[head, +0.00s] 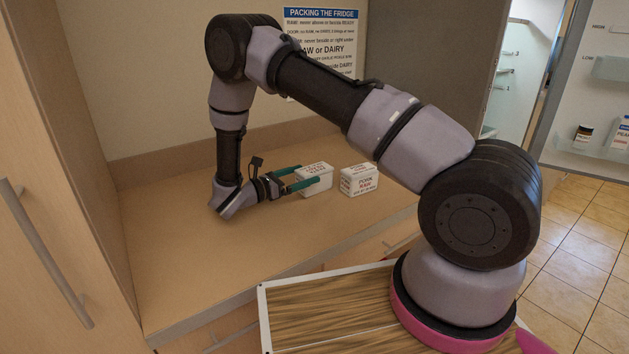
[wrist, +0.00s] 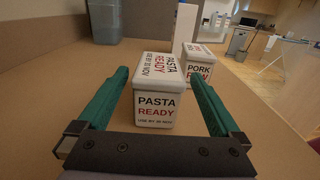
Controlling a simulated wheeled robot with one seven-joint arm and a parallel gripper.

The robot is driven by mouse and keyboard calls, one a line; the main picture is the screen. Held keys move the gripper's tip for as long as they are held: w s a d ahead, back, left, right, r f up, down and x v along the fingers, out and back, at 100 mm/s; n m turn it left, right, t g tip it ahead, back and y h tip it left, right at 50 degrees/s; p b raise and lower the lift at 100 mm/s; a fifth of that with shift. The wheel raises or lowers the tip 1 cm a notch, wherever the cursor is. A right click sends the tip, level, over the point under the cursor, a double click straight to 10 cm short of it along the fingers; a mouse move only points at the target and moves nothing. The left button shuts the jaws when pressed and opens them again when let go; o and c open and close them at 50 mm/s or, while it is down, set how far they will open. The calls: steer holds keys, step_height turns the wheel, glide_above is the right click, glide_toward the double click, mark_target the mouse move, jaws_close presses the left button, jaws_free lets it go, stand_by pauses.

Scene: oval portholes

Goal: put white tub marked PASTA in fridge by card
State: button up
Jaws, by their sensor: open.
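The white tub marked PASTA, READY, USE BY 20 NOV (wrist: 157,112) stands upright on the counter. In the head view the tub (head: 318,182) is at the tips of my gripper. My gripper (head: 303,178) is open, low over the counter. In the wrist view its green fingers (wrist: 158,76) stand on either side of the tub, with visible gaps. The card headed PACKING THE FRIDGE (head: 345,57) is on the back wall. It says RAW never above or beside READY; my arm hides part of it. The open fridge (head: 516,62) is at the right.
A white tub marked PORK RAW (head: 359,181) stands close right of the PASTA tub; it also shows in the wrist view (wrist: 198,62). The fridge door shelf holds a dark jar (head: 583,136) and a white container (head: 621,132). Counter left of my gripper is clear.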

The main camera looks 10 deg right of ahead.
mark_target(310, 170)
steer(key=shift+x, duration=1.5)
steer(key=shift+w, duration=0.1)
jaws_close()
